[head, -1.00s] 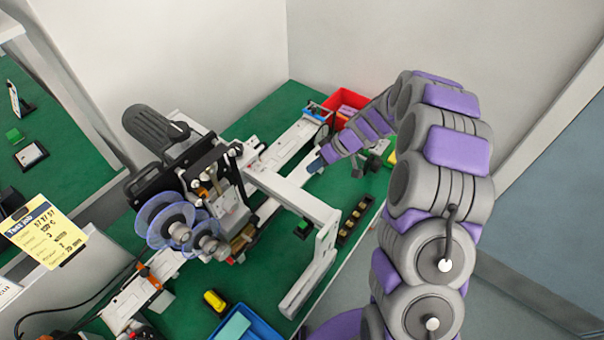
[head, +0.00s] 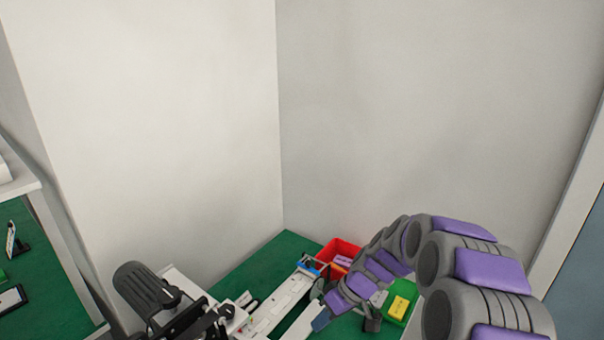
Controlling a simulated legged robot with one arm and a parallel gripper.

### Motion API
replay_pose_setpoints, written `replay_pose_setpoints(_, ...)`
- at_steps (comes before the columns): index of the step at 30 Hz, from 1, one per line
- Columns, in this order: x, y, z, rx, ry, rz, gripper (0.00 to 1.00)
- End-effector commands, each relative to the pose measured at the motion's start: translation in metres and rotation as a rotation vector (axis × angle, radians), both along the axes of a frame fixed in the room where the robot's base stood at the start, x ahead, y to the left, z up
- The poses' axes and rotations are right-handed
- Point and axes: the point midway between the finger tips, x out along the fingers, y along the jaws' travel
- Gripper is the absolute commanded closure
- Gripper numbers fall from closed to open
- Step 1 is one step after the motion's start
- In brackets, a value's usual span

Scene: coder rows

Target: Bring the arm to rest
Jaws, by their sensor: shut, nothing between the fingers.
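My arm, grey with purple pads, arches in from the lower right of the head view. It bends down over the green worktop. My gripper (head: 345,322) is at its end, low in the picture, above the worktop beside the white rail of the machine. It is shut with nothing visible held. The fingertips are small and partly hidden near the picture's lower edge.
A red bin (head: 340,249) with purple items stands at the back corner. A green tray (head: 412,311) with a yellow block (head: 399,308) lies right of my gripper. The coder machine with its dark motor (head: 144,290) is at lower left. Pale walls (head: 400,120) close off the back.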

Motion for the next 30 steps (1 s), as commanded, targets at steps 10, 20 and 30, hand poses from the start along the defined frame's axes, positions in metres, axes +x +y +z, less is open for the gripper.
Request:
replay_pose_setpoints(10, -0.102, -0.006, 0.063, -0.162, 0.136, -0.099, 1.00)
replay_pose_setpoints(20, -0.201, -0.032, 0.095, -0.357, 0.228, -0.270, 1.00)
replay_pose_setpoints(30, -0.299, -0.069, 0.105, -0.556, 0.285, -0.515, 1.00)
